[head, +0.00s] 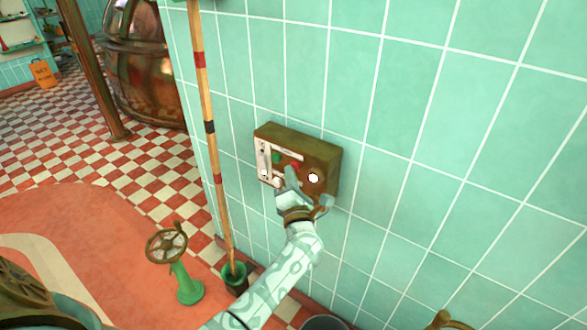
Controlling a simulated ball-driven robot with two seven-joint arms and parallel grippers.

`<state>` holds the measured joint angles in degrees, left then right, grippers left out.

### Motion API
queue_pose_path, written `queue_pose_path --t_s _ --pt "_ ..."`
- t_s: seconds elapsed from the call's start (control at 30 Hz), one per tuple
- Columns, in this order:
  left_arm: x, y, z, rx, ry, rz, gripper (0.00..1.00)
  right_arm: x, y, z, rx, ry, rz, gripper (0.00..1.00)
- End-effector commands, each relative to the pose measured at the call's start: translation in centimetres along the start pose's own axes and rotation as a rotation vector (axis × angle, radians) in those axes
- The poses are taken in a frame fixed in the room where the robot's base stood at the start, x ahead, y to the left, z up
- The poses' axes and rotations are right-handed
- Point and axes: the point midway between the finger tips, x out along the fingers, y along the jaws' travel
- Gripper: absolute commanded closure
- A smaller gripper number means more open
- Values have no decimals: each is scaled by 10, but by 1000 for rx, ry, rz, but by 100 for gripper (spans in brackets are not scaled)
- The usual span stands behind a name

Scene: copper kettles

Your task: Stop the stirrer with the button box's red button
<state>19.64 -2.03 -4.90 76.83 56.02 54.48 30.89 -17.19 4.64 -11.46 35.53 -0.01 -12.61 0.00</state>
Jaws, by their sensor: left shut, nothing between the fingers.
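The button box (322,154) is a brown box fixed to the green tiled wall, with a pale front plate. A green button (276,157) shows on the left of the plate. The red button (295,165) is beside it to the right and partly covered by my fingertips. A round white spot (313,178) shows further right. My left gripper (289,178) is shut and empty, its tips at the red button. I cannot tell whether they touch or press it. My right gripper is not in view. The stirrer cannot be made out.
A striped pole (207,125) stands left of the box, its foot in a dark green holder (235,277). A handwheel (167,243) on a green stand is lower left. A large copper kettle (145,70) is at the back left. Checkered floor lies between.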

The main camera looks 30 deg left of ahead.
Motion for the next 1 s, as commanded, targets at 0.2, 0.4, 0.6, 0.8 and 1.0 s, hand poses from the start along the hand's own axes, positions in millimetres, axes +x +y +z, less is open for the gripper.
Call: queue_pose_path --t_s 0.2,0.4,0.6,0.8,1.0 --pt "2 -2 2 0 0 0 100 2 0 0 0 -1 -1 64" --pt "2 -1 2 0 -1 0 100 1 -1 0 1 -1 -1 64" --pt "0 1 1 0 -1 1 100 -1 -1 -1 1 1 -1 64" --pt "-7 7 -4 0 0 1 100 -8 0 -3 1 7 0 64" --pt "-10 8 -7 0 0 0 100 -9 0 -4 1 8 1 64"
